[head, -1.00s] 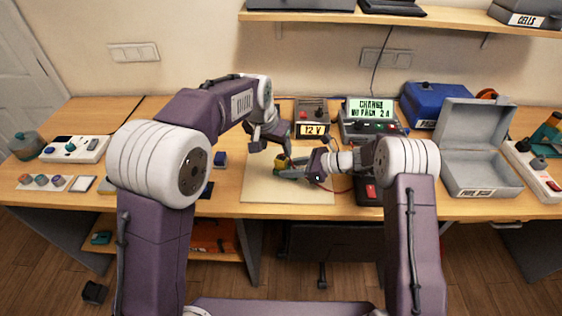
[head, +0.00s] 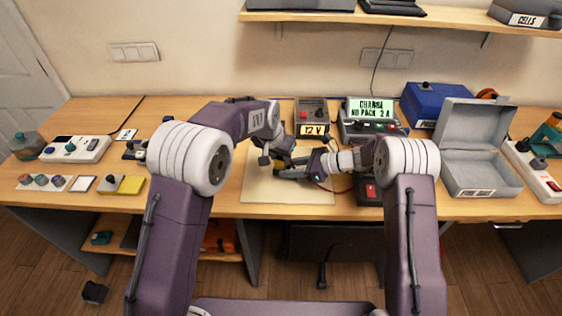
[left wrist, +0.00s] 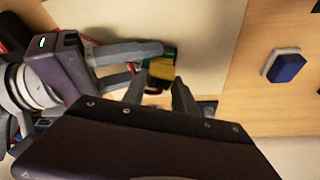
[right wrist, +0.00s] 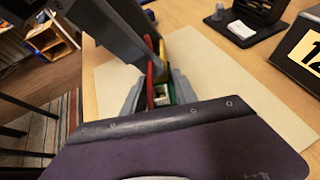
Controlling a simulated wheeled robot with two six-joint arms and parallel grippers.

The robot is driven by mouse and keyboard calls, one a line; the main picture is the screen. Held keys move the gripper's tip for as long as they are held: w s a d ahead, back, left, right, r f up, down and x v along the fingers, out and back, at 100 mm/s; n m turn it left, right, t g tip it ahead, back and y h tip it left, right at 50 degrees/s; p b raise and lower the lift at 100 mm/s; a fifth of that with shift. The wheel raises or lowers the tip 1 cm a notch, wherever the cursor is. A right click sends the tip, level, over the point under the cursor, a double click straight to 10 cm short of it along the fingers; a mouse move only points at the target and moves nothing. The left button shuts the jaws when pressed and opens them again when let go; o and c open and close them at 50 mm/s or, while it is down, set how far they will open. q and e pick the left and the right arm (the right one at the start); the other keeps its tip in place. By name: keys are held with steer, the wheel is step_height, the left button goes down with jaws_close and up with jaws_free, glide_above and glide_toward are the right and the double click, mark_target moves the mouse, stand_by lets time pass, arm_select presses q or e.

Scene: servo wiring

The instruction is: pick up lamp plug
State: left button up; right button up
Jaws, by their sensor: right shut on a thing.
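A small yellow block (left wrist: 161,69), which may be the lamp plug, sits against a green block (left wrist: 170,52) in the left wrist view. Both also show in the right wrist view, the yellow part (right wrist: 162,48) beyond the green part (right wrist: 172,93), beside a red lead (right wrist: 149,82). My right gripper (head: 279,172) is shut on the green block above the pale mat. My left gripper (head: 281,160) is close by, its fingers (left wrist: 160,92) apart on either side of the yellow block's near end. I cannot tell whether they touch it. In the head view the arms mostly hide both pieces.
The pale mat (head: 262,196) lies bare around the grippers. Behind are a 12 V unit (head: 313,130) and a charger with a lit screen (head: 370,108). An open grey case (head: 482,176) stands right. A blue block (left wrist: 287,67) lies beside the mat.

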mark_target(280, 159)
arm_select(q)
jaws_close()
arm_select(e)
steer(key=shift+f, duration=0.1)
arm_select(q)
steer(key=shift+r, duration=0.1)
arm_select(e)
steer(key=o, duration=1.1)
steer(key=shift+c, duration=0.2)
arm_select(q)
step_height(280, 159, up, 10)
arm_select(e)
steer(key=v, duration=1.2)
